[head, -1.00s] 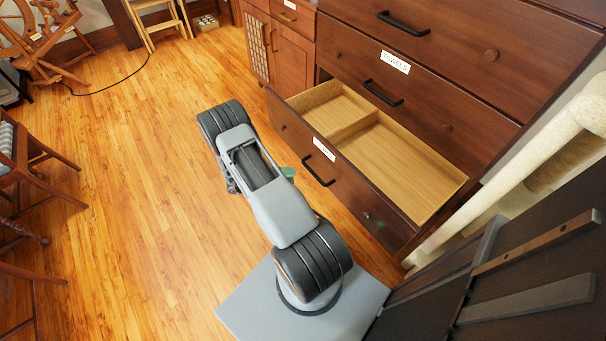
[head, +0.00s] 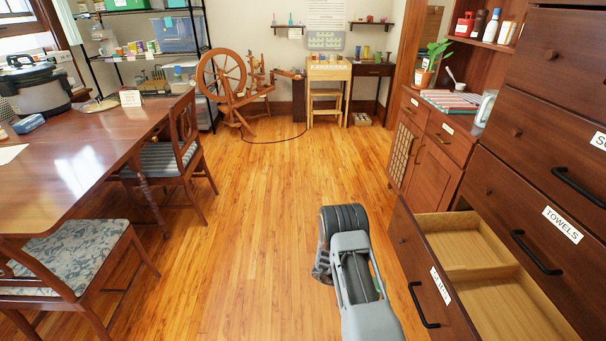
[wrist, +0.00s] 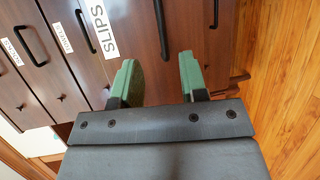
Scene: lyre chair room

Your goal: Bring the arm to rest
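My gripper (wrist: 159,75) shows in the wrist view with its two green fingers apart and nothing between them. It is in front of the dark wooden drawer fronts, near a label reading SLIPS (wrist: 103,32). I cannot tell whether a finger touches the wood.
The open drawer is empty in its visible part and juts out from the dresser (head: 545,155). A table (head: 75,165) and chairs (head: 180,165) stand left. A spinning wheel (head: 232,80) is at the back. The middle floor (head: 270,210) is clear.

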